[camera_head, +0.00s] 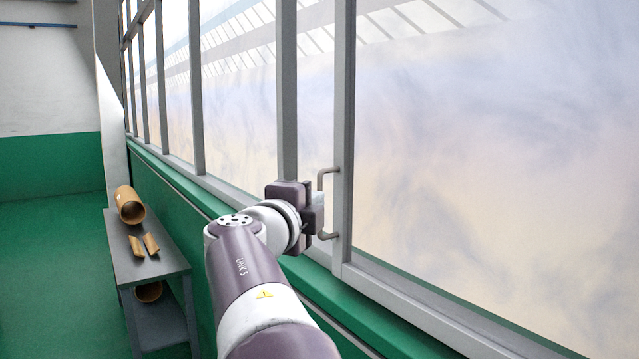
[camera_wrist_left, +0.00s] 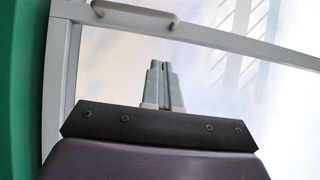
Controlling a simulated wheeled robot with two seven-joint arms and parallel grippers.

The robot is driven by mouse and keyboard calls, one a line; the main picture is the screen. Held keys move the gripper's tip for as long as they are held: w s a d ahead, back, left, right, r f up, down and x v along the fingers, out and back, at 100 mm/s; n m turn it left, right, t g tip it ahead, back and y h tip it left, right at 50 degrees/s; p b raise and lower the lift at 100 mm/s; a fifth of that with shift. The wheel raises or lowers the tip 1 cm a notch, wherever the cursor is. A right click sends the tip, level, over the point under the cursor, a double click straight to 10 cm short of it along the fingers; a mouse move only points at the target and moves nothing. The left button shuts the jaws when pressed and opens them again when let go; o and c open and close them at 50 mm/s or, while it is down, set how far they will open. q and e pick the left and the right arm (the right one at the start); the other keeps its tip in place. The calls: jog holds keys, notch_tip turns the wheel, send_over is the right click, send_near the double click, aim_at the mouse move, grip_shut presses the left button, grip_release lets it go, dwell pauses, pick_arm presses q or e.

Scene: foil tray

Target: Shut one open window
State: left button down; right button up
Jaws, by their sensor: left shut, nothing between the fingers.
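A window (camera_head: 480,170) in a grey metal frame fills the right of the head view. A bent metal handle (camera_head: 328,171) is fixed to its upright frame bar (camera_head: 343,120). My left gripper (camera_head: 318,200) is beside this handle and hides its middle part. In the left wrist view the handle (camera_wrist_left: 135,14) shows at the top, on a grey frame bar. The shut, empty fingertips of my left gripper (camera_wrist_left: 160,65) are apart from the handle in that picture, over the pane. I cannot tell the depth between them. My right gripper is not in view.
A grey table (camera_head: 150,262) stands at the left below the windows, with a tan tube (camera_head: 129,204) and two tan half-pieces (camera_head: 143,245) on it. Another tube (camera_head: 149,291) lies on the shelf below. A green sill (camera_head: 400,325) runs under the frame. Green floor (camera_head: 50,270) is clear at left.

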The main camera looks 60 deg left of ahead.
aim_at(319, 189)
pick_arm(q)
jog(key=x, duration=0.3)
jog(key=a+p+x, duration=0.1)
jog(key=x, duration=0.2)
jog(key=s+a+p+x, duration=0.1)
jog(key=x, duration=0.2)
jog(key=shift+s, duration=0.1)
jog(key=shift+w+a+f, duration=0.15)
jog(key=shift+w+a, duration=0.1)
jog(key=shift+a, duration=0.15)
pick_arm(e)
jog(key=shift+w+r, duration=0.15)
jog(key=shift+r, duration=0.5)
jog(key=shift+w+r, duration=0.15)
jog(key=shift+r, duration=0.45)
pick_arm(q)
jog(key=shift+s+d, duration=0.1)
jog(key=shift+s, duration=0.05)
